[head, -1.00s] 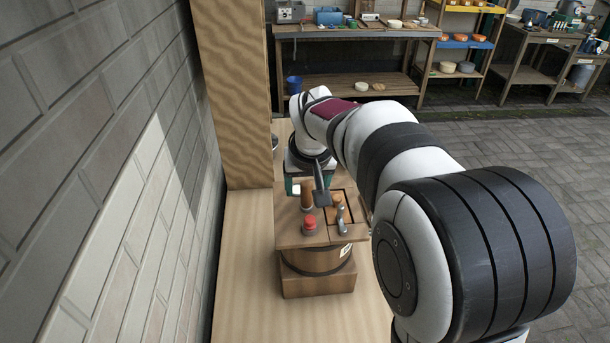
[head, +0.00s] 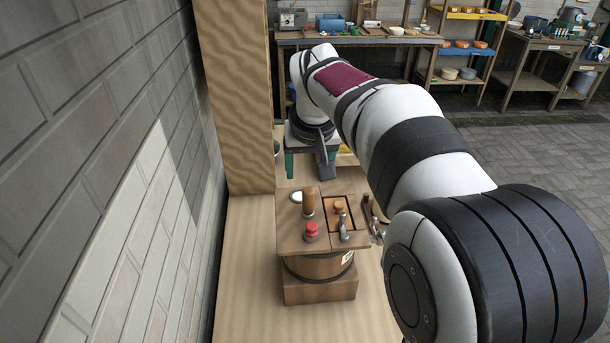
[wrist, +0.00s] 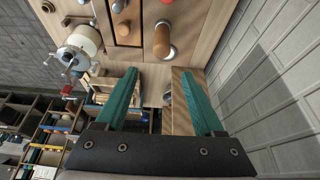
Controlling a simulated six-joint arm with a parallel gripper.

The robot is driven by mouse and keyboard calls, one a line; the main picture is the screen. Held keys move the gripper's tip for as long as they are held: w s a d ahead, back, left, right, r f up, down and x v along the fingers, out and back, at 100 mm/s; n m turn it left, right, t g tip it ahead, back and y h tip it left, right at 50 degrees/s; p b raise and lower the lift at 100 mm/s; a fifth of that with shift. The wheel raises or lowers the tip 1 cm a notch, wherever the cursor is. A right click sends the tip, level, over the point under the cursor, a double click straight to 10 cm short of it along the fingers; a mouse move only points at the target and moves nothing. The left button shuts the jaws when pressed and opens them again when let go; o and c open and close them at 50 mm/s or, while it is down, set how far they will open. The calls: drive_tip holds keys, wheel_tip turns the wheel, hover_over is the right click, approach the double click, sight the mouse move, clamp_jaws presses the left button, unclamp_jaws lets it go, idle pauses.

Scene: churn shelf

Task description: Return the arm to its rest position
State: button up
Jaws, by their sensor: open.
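My gripper (wrist: 160,74) is open with its two teal fingers apart and nothing between them. In the head view the gripper (head: 316,166) hangs beyond the wooden churn box (head: 320,266), clear of its top. The box top carries an upright wooden handle (head: 308,202), a red knob (head: 311,229), a white disc (head: 296,196) and a grey metal lever (head: 343,229) by a recessed panel. In the wrist view the wooden handle (wrist: 161,42) shows above the fingertips, apart from them. My arm reaches from the lower right to the back.
A thick wooden post (head: 232,95) and a grey block wall (head: 90,170) stand close on the left. The box sits on a pale wooden board (head: 240,250). A workbench (head: 350,39) and shelves (head: 462,45) stand at the back. The paved floor at right is open.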

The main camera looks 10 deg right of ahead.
drive_tip(key=shift+r, duration=0.4)
drive_tip(key=shift+s, duration=0.15)
drive_tip(key=s+f+m+g, duration=0.1)
drive_tip(key=s+f+m, duration=0.1)
drive_tip(key=s, duration=0.9)
drive_tip(key=s+f+m+g+y, duration=0.1)
drive_tip(key=s+f, duration=0.4)
drive_tip(key=s, duration=0.6)
drive_tip(key=s+f+m+g, duration=0.2)
drive_tip(key=s+f, duration=0.1)
drive_tip(key=s, duration=0.9)
drive_tip(key=shift+d+f+m+g+y, duration=0.3)
drive_tip(key=shift+d+g+y, duration=0.05)
drive_tip(key=shift+g+y, duration=0.05)
drive_tip(key=shift+w, duration=0.1)
